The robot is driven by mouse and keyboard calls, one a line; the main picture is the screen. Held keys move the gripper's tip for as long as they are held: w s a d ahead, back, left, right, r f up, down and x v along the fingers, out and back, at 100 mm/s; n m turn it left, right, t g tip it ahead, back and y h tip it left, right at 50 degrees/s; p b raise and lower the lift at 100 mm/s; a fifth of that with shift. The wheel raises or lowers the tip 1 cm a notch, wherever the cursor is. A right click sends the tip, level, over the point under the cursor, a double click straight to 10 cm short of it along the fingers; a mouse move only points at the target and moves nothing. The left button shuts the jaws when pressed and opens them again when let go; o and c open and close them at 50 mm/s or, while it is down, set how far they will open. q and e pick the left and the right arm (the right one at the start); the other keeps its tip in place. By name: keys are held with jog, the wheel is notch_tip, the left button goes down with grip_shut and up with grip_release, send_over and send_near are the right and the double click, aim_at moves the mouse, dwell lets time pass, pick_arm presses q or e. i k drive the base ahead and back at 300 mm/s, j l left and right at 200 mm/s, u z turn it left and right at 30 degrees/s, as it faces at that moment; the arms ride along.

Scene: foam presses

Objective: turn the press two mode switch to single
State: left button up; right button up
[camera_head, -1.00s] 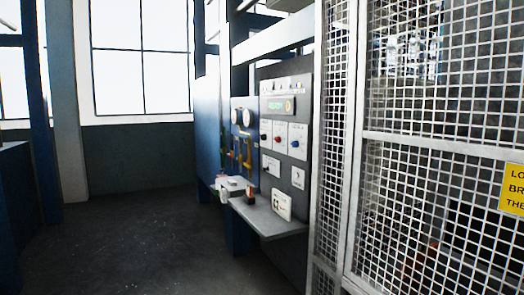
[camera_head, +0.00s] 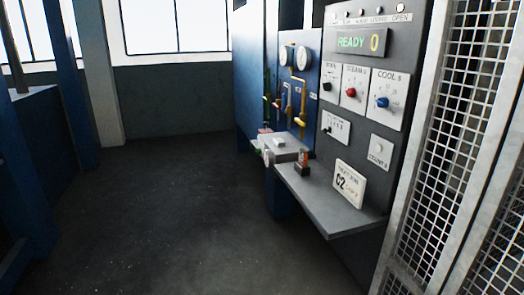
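A grey press control panel (camera_head: 350,105) stands right of centre in the head view, with a lit display (camera_head: 359,42) reading "READY 0". Below the display are three knobs: a black one (camera_head: 328,87), a red one (camera_head: 351,92) and a blue one (camera_head: 382,102). Under them, a small white plate carries a dark switch (camera_head: 333,127); its lettering is too small to read, so I cannot tell its setting or whether it is the mode switch. A button plate (camera_head: 380,150) is to its right. Neither of my grippers is in view.
A mesh guard (camera_head: 455,130) stands at the right. Gauges and yellow pipes are on the blue panel (camera_head: 300,85) behind. The floor (camera_head: 180,220) at left is clear.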

aim_at(326, 86)
jog(key=i+z, duration=0.1)
jog(key=i, duration=0.45)
jog(key=i+j+z, duration=0.15)
jog(key=i, duration=0.35)
jog(key=i+j+z, duration=0.1)
jog(key=i, duration=0.45)
jog(key=i+j+z, duration=0.1)
jog(key=i, duration=0.4)
jog(key=j, duration=0.1)
